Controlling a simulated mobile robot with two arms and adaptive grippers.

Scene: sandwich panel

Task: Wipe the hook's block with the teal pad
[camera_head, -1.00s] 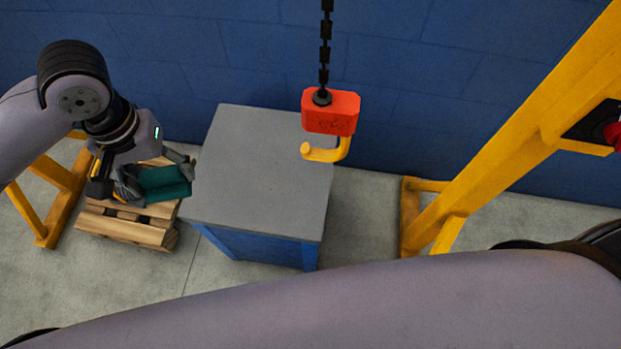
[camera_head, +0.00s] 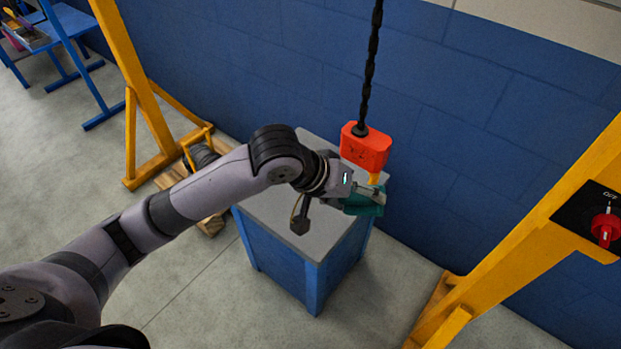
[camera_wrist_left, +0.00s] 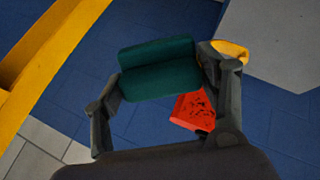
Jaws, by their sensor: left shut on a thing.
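The hook's block (camera_head: 366,148) is orange-red with dark smudges on its face and hangs on a dark chain. Its yellow hook (camera_head: 375,178) is partly hidden behind my left gripper and the pad. My left gripper (camera_head: 352,200) is shut on the teal pad (camera_head: 370,203), just below the block in the head view. In the left wrist view the pad (camera_wrist_left: 160,72) spans between the two fingers. The smudged block (camera_wrist_left: 190,110) shows past the pad, and the yellow hook (camera_wrist_left: 230,50) beside a fingertip. I cannot tell whether the pad touches either.
A grey-topped blue cabinet (camera_head: 317,262) stands below the gripper. A yellow frame (camera_head: 540,235) with a red switch (camera_head: 605,228) rises at the right, another yellow post (camera_head: 125,60) at the left. A wooden pallet (camera_head: 212,222) lies partly behind my arm. A blue wall closes the back.

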